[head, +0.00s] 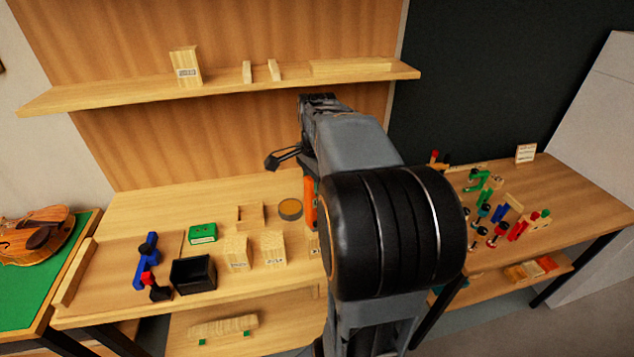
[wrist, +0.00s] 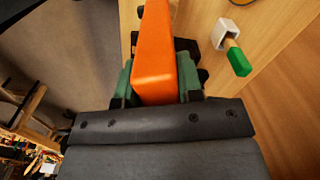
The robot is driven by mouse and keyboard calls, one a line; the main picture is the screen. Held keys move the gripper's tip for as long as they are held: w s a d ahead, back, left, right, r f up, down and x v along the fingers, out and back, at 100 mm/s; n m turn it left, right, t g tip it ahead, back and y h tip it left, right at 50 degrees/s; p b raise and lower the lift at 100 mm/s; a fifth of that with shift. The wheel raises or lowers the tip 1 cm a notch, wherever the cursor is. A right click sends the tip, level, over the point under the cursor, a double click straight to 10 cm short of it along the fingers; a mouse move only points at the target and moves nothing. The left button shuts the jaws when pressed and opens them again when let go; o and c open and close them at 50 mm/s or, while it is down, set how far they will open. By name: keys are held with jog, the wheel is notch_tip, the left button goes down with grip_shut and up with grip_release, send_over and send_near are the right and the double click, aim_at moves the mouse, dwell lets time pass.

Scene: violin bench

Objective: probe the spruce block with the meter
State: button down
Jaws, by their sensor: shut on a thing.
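My gripper (wrist: 156,80) is shut on an orange tool, seemingly the meter (wrist: 154,45), held between green finger pads in the wrist view. In the head view the orange meter (head: 309,203) hangs above the bench, partly hidden behind my arm. Two pale, labelled wood blocks, one on the left (head: 237,252) and one on the right (head: 273,249), stand upright on the bench, left of the meter. A third pale block (head: 314,245) is mostly hidden by my arm. The labels are too small to read, so I cannot tell which is spruce. The meter's tip is not clearly visible.
A black open box (head: 193,274), a green box (head: 203,233), a small wooden tray (head: 250,215) and a round tin (head: 290,209) sit near the blocks. A shelf (head: 110,93) above carries a labelled block (head: 185,66). Clamps crowd the right bench (head: 590,200).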

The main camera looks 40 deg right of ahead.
notch_tip(320, 180, up, 6)
jog(key=p, duration=0.5)
dwell(0.4)
jog(key=shift+s, duration=0.1)
dwell(0.6)
